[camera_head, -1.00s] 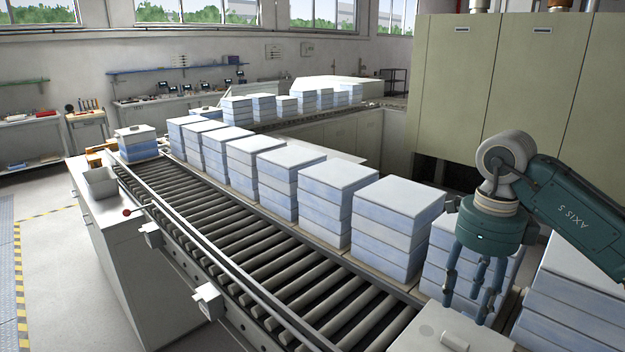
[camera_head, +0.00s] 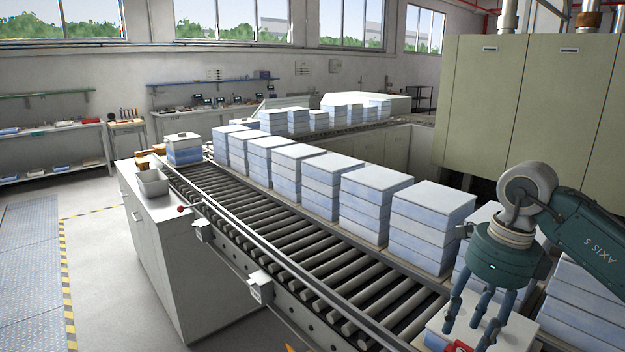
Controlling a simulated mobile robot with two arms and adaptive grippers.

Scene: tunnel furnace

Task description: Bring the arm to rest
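My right arm comes in from the right edge, its green forearm marked AXIS 5. Its gripper (camera_head: 473,322) hangs at the lower right with the fingers pointing down. The fingers are spread apart and nothing shows between them. They are over or in front of a pale box top (camera_head: 437,330) near the bottom edge; I cannot tell whether they touch it. My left gripper is not in view.
A roller conveyor (camera_head: 310,267) runs from the lower right to the far left. Stacks of blue-white boxes (camera_head: 429,230) line its right side. A small stack (camera_head: 184,150) stands at its far end. A grey bin (camera_head: 152,183) sits on the cabinet. Green furnace panels (camera_head: 530,110) stand at right. Floor is clear at left.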

